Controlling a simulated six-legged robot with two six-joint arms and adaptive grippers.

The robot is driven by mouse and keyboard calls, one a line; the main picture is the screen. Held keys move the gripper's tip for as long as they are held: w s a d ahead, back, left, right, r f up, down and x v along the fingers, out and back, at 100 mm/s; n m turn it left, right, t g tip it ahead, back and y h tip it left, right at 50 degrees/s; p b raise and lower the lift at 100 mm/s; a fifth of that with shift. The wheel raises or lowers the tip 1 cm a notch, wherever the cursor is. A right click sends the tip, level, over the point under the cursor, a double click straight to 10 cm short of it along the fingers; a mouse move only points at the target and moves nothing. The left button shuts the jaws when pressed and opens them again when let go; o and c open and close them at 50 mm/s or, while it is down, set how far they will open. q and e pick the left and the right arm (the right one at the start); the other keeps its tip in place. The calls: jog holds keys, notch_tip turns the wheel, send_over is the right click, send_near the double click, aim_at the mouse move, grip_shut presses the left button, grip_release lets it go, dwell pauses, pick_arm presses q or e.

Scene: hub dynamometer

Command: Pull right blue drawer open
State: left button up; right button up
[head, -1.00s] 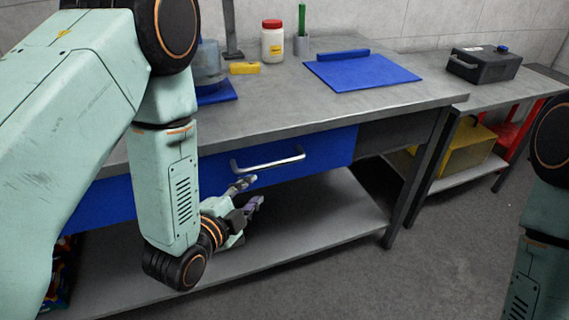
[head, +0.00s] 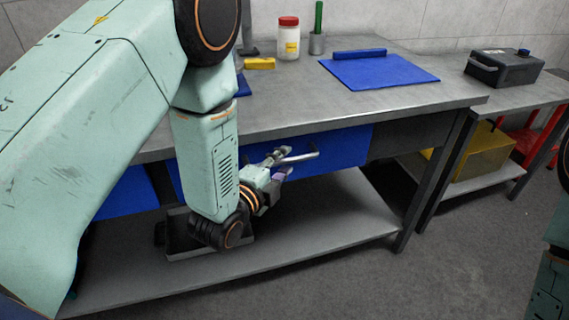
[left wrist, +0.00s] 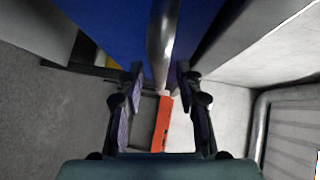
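The right blue drawer (head: 345,146) sits under the workbench top and looks closed. Its silver bar handle (head: 305,156) is partly covered by my left gripper. My left gripper (head: 279,163) is at the left part of the handle. In the left wrist view, the fingers of the left gripper (left wrist: 159,76) are apart, with the handle bar (left wrist: 162,40) running between them; I see no clear grip on it. The blue drawer front (left wrist: 115,25) lies to the left of the bar there. My right gripper is outside the views.
The workbench (head: 300,104) carries a blue mat (head: 380,70), a red-lidded jar (head: 289,42) and a yellow block (head: 260,63). Another blue drawer (head: 125,195) is at the left. The lower shelf (head: 340,220) lies below. A side table holds a black case (head: 505,68).

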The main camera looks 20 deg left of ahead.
pick_arm(q)
jog(key=shift+w+d, duration=0.2)
jog(key=shift+w, duration=0.45)
grip_shut()
dwell(0.4)
